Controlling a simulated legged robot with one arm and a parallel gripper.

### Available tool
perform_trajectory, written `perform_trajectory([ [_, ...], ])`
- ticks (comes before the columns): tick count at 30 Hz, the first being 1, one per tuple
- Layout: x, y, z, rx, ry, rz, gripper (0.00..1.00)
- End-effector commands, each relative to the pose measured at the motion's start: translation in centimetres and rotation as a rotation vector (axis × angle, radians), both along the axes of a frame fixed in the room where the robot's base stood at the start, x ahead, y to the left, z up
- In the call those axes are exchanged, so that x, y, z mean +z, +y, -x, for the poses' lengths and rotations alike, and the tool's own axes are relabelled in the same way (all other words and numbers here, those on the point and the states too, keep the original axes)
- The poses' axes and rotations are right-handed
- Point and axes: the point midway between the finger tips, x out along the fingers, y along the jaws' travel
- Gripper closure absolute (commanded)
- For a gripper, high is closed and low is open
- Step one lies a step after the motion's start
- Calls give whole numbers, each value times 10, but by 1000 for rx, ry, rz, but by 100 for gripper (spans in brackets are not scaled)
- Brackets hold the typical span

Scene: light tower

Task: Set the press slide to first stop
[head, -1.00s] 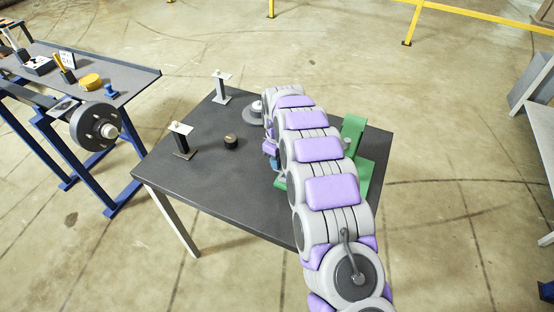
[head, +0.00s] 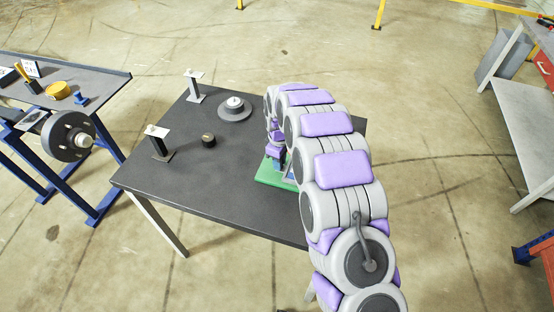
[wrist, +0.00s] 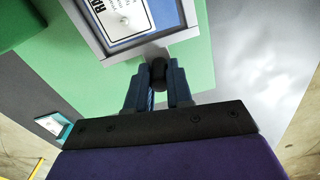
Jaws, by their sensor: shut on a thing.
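The press is green; part of its base (head: 266,178) shows on the dark table in the head view, and the rest is hidden behind my arm. In the wrist view its green body (wrist: 195,60) surrounds a grey-framed piece (wrist: 152,50) with a white label plate (wrist: 122,17), whose lettering is cut off. This looks like the slide. A dark round knob (wrist: 158,70) sits at the lower edge of that frame. My gripper (wrist: 160,88) is shut on the knob, with a blue finger on each side. The slide's stops cannot be made out.
The dark table (head: 225,180) also holds a round grey disc piece (head: 235,107), a small black cylinder (head: 208,140) and two upright posts (head: 194,88) (head: 160,145). A blue-legged bench (head: 100,80) stands at left. A pale bench (head: 525,130) stands at right. Floor between is free.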

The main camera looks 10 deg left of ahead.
Motion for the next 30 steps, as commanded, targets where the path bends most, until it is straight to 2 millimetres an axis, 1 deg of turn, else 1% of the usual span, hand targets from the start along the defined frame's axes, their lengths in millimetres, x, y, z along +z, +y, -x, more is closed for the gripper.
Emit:
perform_trajectory([
  [2,2,0,-2,0,-6,-2,100],
  [3,2,0,-2,0,-6,-2,76],
  [10,1,-1,-1,0,-3,-1,54],
  [17,0,0,-1,1,-2,0,54],
  [20,0,3,-1,1,-2,0,54],
  [23,-1,12,-3,1,-4,-1,54],
  [30,-2,51,-6,3,-6,-2,54],
])
